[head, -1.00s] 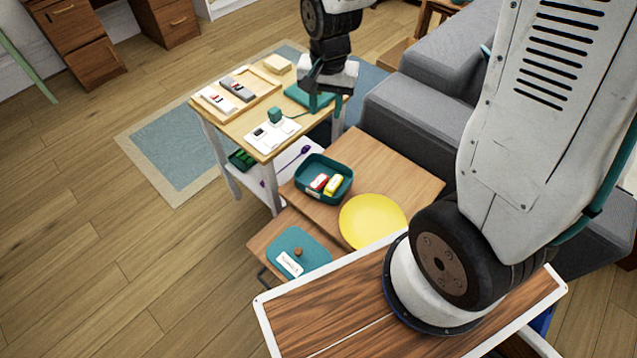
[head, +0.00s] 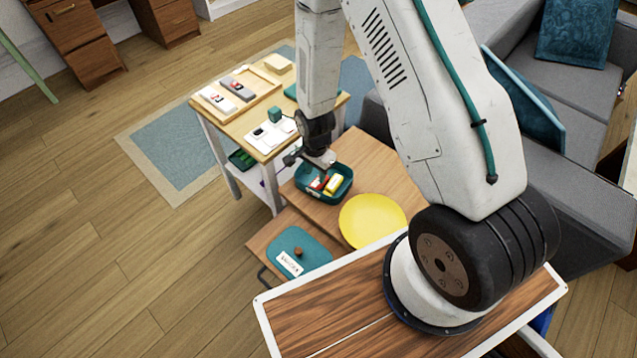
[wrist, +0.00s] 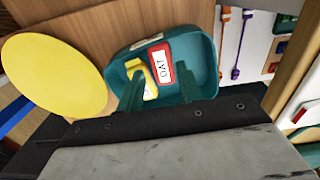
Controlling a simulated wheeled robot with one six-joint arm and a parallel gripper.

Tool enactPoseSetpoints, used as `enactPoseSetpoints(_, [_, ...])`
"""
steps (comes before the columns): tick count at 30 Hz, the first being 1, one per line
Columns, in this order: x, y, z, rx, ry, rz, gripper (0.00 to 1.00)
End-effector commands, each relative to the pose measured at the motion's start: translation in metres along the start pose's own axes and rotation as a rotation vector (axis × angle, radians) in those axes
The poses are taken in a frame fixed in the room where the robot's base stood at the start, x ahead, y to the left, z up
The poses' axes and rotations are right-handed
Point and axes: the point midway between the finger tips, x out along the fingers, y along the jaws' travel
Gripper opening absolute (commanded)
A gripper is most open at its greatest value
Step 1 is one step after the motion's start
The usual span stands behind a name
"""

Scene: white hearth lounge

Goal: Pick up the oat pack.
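The oat pack (wrist: 161,63) is red with a white label reading OAT. It lies in a teal open bin (wrist: 205,50), beside a yellow pack (wrist: 149,90). In the head view the oat pack (head: 317,183) shows partly, left of the yellow pack (head: 334,185), inside the bin (head: 345,195) on a low wooden table. My gripper (wrist: 161,92) points down towards the bin, with its two fingers apart and nothing between them touching. In the head view my gripper (head: 322,163) hangs over the bin's back edge. Its height above the packs is hard to tell.
A yellow plate (head: 373,220) lies to the bin's right. A teal lid (head: 305,248) with a knob lies on a lower surface in front. A taller side table (head: 265,140) with trays and small items stands behind left. The wooden floor at left is clear.

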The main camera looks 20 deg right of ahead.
Motion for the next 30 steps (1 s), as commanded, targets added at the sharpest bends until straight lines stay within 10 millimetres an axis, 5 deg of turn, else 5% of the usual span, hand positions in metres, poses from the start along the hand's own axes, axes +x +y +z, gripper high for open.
enactPoseSetpoints(9, [0.044,0.0,0.007,0.0,-0.002,0.0,0.36])
enactPoseSetpoints(19, [0.05,0.0,0.007,-0.001,-0.001,-0.002,0.36])
enactPoseSetpoints(22, [0.05,0.0,0.007,-0.002,-0.001,-0.001,0.09])
enactPoseSetpoints(30, [0.049,0.0,0.007,-0.002,-0.001,-0.002,0.08])
